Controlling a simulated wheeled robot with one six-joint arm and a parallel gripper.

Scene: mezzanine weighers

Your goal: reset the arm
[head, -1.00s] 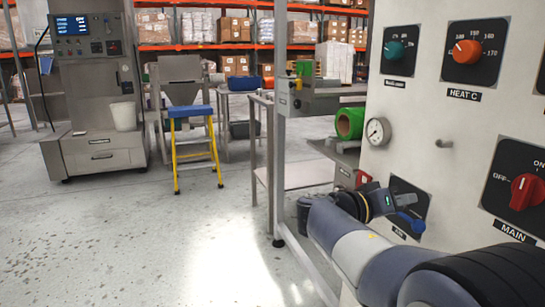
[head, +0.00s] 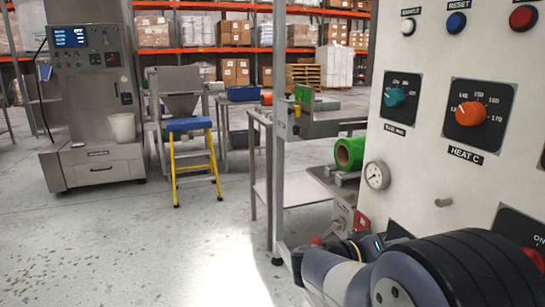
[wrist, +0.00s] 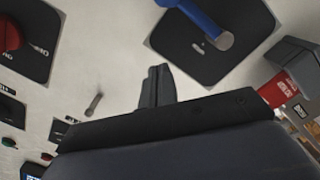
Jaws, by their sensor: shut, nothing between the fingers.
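My gripper (wrist: 156,86) shows in the wrist view with its two dark fingers together and nothing between them. It is in front of the pale control panel (wrist: 115,55), apart from the blue-handled switch (wrist: 210,25) on its black plate. In the head view my arm reaches in from the lower right, folded low in front of the panel (head: 425,185). My fingers are hidden there behind my own arm links.
The panel carries a teal knob (head: 395,97), an orange HEAT C knob (head: 470,113), a gauge (head: 377,174) and a grey peg (head: 444,202). A green roll (head: 349,153) sits beside it. A yellow-legged step stool (head: 193,160) stands left. Floor at left is clear.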

